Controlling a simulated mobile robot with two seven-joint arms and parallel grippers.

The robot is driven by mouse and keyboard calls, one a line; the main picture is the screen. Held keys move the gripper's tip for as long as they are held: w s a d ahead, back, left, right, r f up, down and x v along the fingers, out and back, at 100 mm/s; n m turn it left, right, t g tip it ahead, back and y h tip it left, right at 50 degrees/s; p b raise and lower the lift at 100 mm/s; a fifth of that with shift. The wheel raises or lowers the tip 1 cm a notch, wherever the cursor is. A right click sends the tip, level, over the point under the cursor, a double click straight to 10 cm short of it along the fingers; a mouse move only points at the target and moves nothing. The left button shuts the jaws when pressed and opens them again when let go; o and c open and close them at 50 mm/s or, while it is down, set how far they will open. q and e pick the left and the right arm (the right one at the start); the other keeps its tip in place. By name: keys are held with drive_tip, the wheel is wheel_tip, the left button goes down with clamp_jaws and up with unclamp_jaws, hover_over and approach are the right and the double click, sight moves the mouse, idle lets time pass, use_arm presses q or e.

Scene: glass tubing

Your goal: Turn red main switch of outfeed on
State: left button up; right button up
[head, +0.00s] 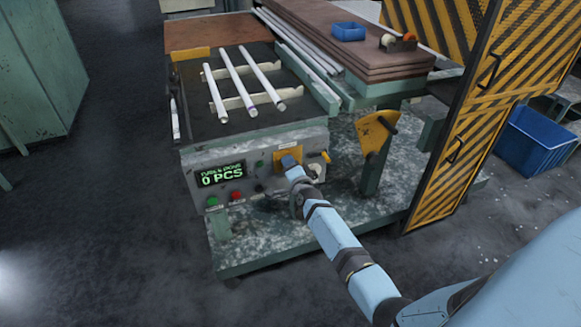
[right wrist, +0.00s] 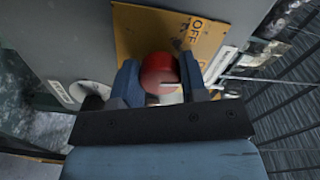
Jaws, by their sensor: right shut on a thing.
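The red main switch (right wrist: 159,74) is a round red knob on a yellow plate (right wrist: 128,42) marked OFF, seen in the right wrist view. My right gripper (right wrist: 160,82) has its two blue fingers on either side of the knob and is shut on it. In the head view my right gripper (head: 290,162) is at the yellow plate on the front panel of the outfeed (head: 243,150), and it hides the knob. My left gripper is not in view.
The panel has a green display (head: 222,174) reading 0 PCS, a red button (head: 236,195) and a green button (head: 212,201). Three white tubes (head: 237,75) lie on top. A yellow bracket (head: 375,130) and a striped door (head: 450,150) stand to the right.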

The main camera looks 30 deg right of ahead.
drive_tip(key=shift+r+m, duration=0.1)
drive_tip(key=shift+m, duration=0.9)
drive_tip(key=o, duration=0.9)
drive_tip(key=shift+w, duration=0.1)
drive_tip(key=v, duration=1.4)
